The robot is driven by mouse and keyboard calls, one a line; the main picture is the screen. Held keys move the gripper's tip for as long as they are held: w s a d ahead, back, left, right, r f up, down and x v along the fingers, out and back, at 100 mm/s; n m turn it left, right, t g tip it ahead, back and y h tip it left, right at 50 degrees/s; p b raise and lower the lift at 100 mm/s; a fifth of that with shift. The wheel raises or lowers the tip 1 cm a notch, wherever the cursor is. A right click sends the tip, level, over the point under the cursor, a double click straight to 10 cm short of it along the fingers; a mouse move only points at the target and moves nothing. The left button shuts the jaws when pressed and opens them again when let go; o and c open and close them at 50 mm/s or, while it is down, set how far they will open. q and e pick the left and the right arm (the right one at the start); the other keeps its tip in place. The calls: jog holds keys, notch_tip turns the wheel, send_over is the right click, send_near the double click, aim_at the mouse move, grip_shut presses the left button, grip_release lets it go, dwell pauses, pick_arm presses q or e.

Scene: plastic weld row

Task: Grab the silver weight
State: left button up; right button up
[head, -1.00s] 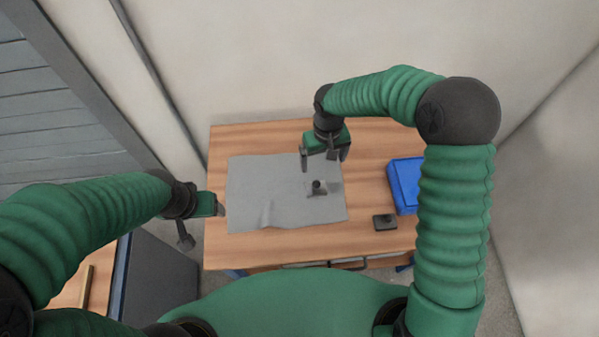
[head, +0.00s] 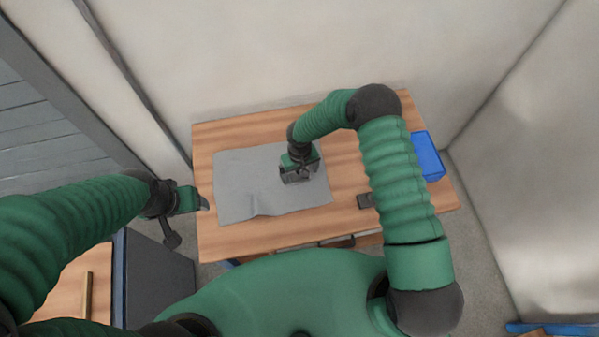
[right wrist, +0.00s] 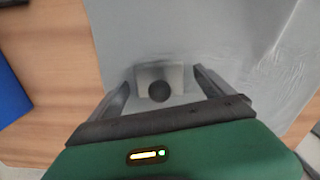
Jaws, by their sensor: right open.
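The silver weight (right wrist: 146,74) is a small grey block with a dark round knob on top. It stands on the grey cloth (head: 235,185). In the right wrist view it lies between the two open fingers of my right gripper (right wrist: 163,74), with a gap on each side. In the head view my right gripper (head: 298,178) is low over the cloth and hides the weight. My left gripper (head: 204,202) is by the table's left edge, away from the weight; its finger opening is not clear.
The wooden table (head: 225,236) carries the wrinkled cloth. A blue container (head: 429,157) stands at the right. A small dark block (head: 365,200) lies right of the cloth, partly hidden by my right arm. Walls close off the back and right.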

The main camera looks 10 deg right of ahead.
jog(key=shift+w+f, duration=0.15)
jog(key=shift+f, duration=0.2)
jog(key=shift+c, duration=0.4)
jog(key=shift+r, duration=0.1)
grip_shut()
